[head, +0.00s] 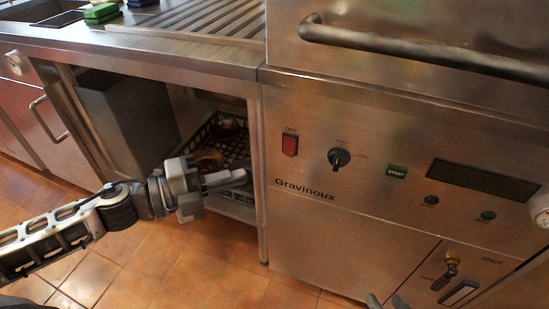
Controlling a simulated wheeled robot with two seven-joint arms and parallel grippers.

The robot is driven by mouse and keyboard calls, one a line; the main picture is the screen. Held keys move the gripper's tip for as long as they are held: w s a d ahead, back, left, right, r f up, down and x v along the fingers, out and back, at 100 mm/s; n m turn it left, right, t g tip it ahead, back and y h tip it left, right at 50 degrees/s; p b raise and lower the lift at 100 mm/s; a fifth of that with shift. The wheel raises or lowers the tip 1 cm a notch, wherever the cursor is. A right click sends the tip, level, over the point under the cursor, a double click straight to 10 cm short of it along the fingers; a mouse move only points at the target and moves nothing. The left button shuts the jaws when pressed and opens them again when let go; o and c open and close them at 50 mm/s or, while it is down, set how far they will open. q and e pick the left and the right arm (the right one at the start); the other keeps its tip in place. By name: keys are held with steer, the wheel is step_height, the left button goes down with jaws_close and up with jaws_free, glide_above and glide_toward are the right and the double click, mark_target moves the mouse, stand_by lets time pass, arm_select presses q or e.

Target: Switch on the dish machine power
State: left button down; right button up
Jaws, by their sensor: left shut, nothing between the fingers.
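The dish machine, marked "Gravinoux" (305,191), fills the right side of the head view. Its red power switch (290,145), with "OFF" lettered above it, is on the upper left of the front panel. My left gripper (240,177) is shut and empty, pointing right. It is lower and to the left of the switch, near the machine's left edge and apart from the switch. My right gripper (386,301) shows only as two grey fingertips at the bottom edge. They are spread apart, with nothing visible between them.
A brass valve (451,264) is lower right. Left of the machine, a dark rack (232,146) sits under a steel counter (150,46). Tiled floor (150,270) is below.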

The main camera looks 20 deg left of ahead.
mark_target(294, 154)
arm_select(q)
steer(key=w+d, duration=0.1)
steer(key=w, duration=0.2)
steer(key=w+d, duration=0.2)
steer(key=w+d+f, duration=0.1)
steer(key=w+d, duration=0.1)
steer(key=w, duration=0.1)
steer(key=shift+w+d, duration=0.1)
steer(key=shift+w, duration=0.25)
